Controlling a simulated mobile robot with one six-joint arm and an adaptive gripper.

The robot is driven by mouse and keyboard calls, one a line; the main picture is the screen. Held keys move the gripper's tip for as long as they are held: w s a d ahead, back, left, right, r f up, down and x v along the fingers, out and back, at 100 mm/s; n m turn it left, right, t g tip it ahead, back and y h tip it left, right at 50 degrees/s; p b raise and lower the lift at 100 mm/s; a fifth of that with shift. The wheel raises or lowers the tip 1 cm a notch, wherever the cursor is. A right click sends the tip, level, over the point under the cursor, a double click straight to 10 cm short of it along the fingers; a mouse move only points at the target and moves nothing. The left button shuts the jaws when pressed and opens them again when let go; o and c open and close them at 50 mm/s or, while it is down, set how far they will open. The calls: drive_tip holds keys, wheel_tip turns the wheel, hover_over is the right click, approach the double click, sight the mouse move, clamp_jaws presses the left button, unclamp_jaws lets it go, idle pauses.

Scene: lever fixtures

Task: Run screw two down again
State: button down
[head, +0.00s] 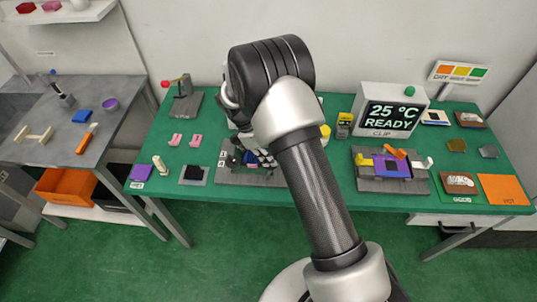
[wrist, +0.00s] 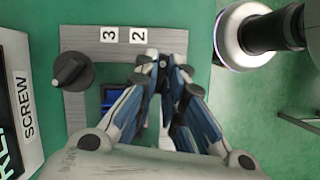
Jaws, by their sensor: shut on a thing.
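The grey screw fixture (head: 228,176) stands on the green table below my arm. In the wrist view its frame (wrist: 90,37) carries the number labels 3 (wrist: 108,34) and 2 (wrist: 138,35). A black knob (wrist: 72,70) stands free at the frame's left side, on the side of label 3. My gripper (wrist: 163,62) is shut on a small dark screw knob close to label 2; the fingers hide most of it. A blue part (wrist: 112,95) shows inside the frame. In the head view my gripper (head: 256,159) is over the fixture, partly covered by my arm.
A white unit marked SCREW (wrist: 18,100) stands close left of the fixture in the wrist view. In the head view, a display (head: 392,115) reads 25 °C READY, behind a clip fixture (head: 375,185). Pink pieces (head: 175,140) lie left.

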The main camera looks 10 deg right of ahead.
drive_tip(key=m+g, duration=0.1)
drive_tip(key=m, duration=0.2)
drive_tip(key=m+g+y+p, duration=0.1)
drive_tip(key=m, duration=0.2)
drive_tip(key=shift+w+d+m+y, duration=0.15)
drive_tip(key=shift+d+m+y, duration=0.05)
drive_tip(key=shift+m+y, duration=0.1)
drive_tip(key=m+y, duration=0.1)
drive_tip(key=m, duration=0.2)
drive_tip(key=m+y, duration=0.1)
drive_tip(key=m, duration=0.2)
drive_tip(key=shift+d+g+p, duration=0.15)
drive_tip(key=shift+g+p, duration=0.15)
drive_tip(key=shift+p, duration=0.05)
drive_tip(key=m+y, duration=0.1)
drive_tip(key=m, duration=0.2)
drive_tip(key=m+y+p, duration=0.1)
drive_tip(key=m, duration=0.2)
drive_tip(key=shift+d+m+t+y, duration=0.15)
drive_tip(key=shift+m+t+y, duration=0.15)
drive_tip(key=shift+t+y, duration=0.1)
drive_tip(key=m+t, duration=0.1)
drive_tip(key=m, duration=0.1)
drive_tip(key=m+y+p, duration=0.1)
drive_tip(key=m, duration=0.2)
drive_tip(key=shift+d+m+t, duration=0.1)
drive_tip(key=shift+m+t, duration=0.2)
drive_tip(key=shift+t, duration=0.1)
